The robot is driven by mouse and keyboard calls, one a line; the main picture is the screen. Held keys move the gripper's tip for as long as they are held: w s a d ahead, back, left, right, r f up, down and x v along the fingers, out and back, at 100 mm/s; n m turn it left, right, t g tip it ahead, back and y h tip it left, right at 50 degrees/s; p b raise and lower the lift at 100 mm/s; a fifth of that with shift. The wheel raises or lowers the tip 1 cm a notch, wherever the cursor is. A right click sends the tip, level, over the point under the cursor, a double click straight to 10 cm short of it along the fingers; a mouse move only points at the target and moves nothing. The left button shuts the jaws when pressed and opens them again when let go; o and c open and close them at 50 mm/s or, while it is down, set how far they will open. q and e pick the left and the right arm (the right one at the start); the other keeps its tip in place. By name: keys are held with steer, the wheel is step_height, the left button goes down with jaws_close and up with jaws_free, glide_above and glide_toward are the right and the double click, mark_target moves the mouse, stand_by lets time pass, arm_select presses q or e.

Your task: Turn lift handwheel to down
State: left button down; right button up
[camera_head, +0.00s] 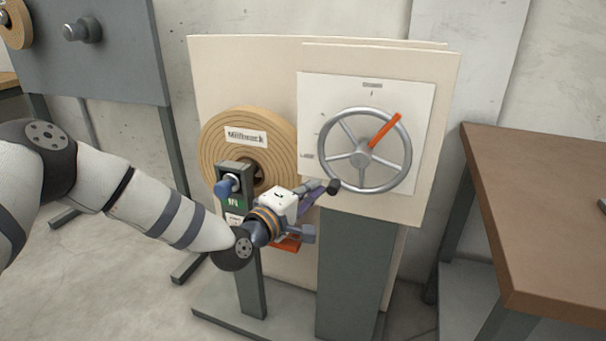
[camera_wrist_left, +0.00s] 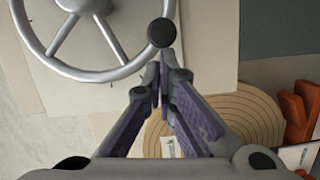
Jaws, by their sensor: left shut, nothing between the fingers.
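The lift handwheel (camera_head: 362,158) is a grey spoked wheel on a white square plate (camera_head: 318,95). An orange spoke or pointer (camera_head: 385,131) runs from its hub to the upper right. A dark round knob (camera_head: 334,187) sits at the wheel's lower left rim; it also shows in the left wrist view (camera_wrist_left: 161,32). My left gripper (camera_head: 322,187) is shut and empty, its fingertips (camera_wrist_left: 161,80) close to the knob. I cannot tell whether they touch it. Part of the wheel shows at upper left in the wrist view (camera_wrist_left: 88,70). My right gripper is out of view.
A brown coil labelled "Millbrock" (camera_head: 212,145) stands left of the wheel. A post with a blue knob (camera_head: 226,187) is in front of it. A brown table (camera_head: 545,190) is at right. A grey panel (camera_head: 110,60) is at upper left.

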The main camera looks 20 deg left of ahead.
arm_select(q)
steer(key=d+f+n+t+b, duration=0.1)
steer(key=d+f+n+b, duration=0.2)
steer(key=d+n+b, duration=0.2)
steer(key=shift+f+n+t+b, duration=0.3)
steer(key=shift+n+b, duration=0.2)
steer(key=shift+b, duration=0.5)
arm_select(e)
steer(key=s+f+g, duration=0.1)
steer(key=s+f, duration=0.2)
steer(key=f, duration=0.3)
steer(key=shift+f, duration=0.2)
arm_select(q)
steer(key=shift+s+r, duration=0.1)
steer(key=shift+r, duration=0.05)
